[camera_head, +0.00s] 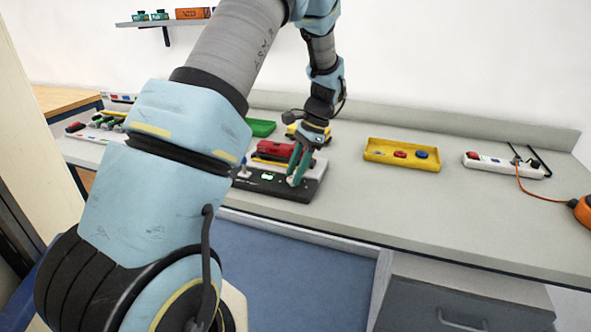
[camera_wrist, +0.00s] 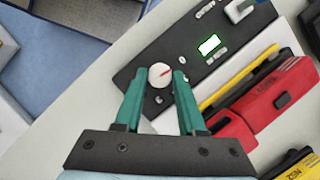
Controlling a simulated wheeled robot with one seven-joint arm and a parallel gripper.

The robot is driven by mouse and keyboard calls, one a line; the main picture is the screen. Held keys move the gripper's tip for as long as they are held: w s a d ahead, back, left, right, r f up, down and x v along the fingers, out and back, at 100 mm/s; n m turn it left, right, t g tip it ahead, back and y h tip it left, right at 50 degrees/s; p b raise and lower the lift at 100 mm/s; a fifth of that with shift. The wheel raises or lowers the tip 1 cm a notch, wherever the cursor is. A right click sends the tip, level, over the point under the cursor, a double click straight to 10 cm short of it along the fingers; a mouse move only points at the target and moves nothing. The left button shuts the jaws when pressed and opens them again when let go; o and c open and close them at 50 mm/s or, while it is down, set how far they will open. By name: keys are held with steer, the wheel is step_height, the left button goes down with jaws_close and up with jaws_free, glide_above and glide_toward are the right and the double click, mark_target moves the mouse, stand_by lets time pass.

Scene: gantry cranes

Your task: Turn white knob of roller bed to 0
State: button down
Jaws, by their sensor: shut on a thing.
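The roller bed (camera_head: 270,188) is a dark panel unit near the counter's front edge, with a small lit green-and-white display (camera_head: 267,176). Its white knob (camera_wrist: 161,76) is a round dial with a red pointer line, seen in the wrist view. In the head view the knob is hidden behind my gripper. My gripper (camera_wrist: 157,80) has two green fingers, one on each side of the knob, and is shut on it. It also shows over the right part of the panel in the head view (camera_head: 293,180).
A red block (camera_wrist: 265,105) and a yellow strip (camera_wrist: 238,77) lie on the unit beside the panel. A yellow tray (camera_head: 402,164) with red and blue round parts stands right. A green tray (camera_head: 262,127) stands behind. The counter between the unit and yellow tray is clear.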

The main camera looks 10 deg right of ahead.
stand_by(0.4)
steer(key=c, duration=0.5)
jaws_free()
steer(key=b+v, duration=0.2)
steer(key=v, duration=0.8)
steer(key=shift+r, duration=0.4)
steer(key=shift+d, duration=0.1)
steer(key=s+a+f+n+t+h, duration=0.1)
steer(key=s+a+f+n+h, duration=0.1)
steer(key=s+a+n, duration=0.4)
steer(key=s+a+f+n+t+h, duration=0.2)
steer(key=s+a+n, duration=0.5)
steer(key=a, duration=0.8)
steer(key=s, duration=0.2)
steer(key=shift+s+a+f+h, duration=0.15)
steer(key=shift+s+f+h, duration=0.15)
steer(key=shift+s+f, duration=0.05)
